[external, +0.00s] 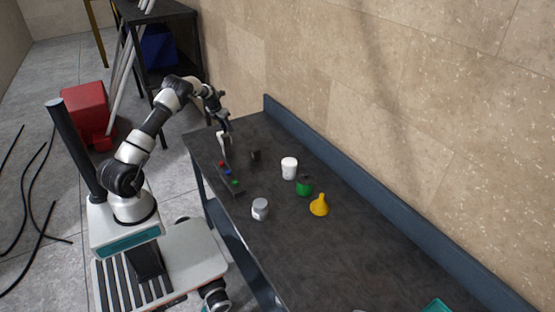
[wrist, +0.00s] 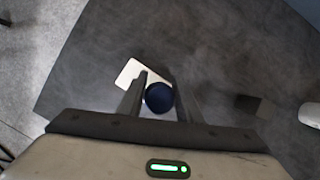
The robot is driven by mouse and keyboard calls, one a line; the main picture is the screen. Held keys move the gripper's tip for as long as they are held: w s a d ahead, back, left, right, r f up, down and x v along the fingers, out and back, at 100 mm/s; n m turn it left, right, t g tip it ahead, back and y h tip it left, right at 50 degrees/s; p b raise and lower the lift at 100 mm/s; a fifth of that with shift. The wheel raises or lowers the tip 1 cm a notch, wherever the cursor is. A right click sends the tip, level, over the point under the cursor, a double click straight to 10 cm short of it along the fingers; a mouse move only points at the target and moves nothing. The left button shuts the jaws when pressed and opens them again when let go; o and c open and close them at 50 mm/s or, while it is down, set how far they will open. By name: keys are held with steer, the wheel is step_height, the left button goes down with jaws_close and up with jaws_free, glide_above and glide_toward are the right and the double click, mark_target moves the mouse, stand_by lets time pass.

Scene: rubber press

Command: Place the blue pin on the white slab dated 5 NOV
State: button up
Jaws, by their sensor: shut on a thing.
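My gripper (wrist: 160,88) is shut on a dark blue round-topped piece, which looks like the blue pin (wrist: 160,97). The pin sits between the two dark fingers. A white slab (wrist: 133,73) lies on the dark table beyond the fingertips in the wrist view, partly hidden by the fingers and the pin. No date can be read on it. In the external view my gripper (external: 221,126) is at the far left end of the table, over a white shape that appears to be the slab (external: 222,145). Whether the pin touches the slab cannot be told.
A dark block (external: 255,155) stands right of my gripper. A strip with red, blue and green tops (external: 228,173) lies nearer. A white jar (external: 289,168), green can (external: 304,186), yellow funnel (external: 319,205) and grey jar (external: 260,209) stand farther along. A low back ledge edges the table.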

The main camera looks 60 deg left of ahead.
steer(key=shift+f, duration=0.15)
steer(key=o, duration=1.1)
steer(key=shift+o, duration=0.2)
steer(key=v, duration=1.2)
steer(key=shift+r+b, duration=0.2)
steer(key=shift+b, duration=0.1)
steer(key=shift+d, duration=0.2)
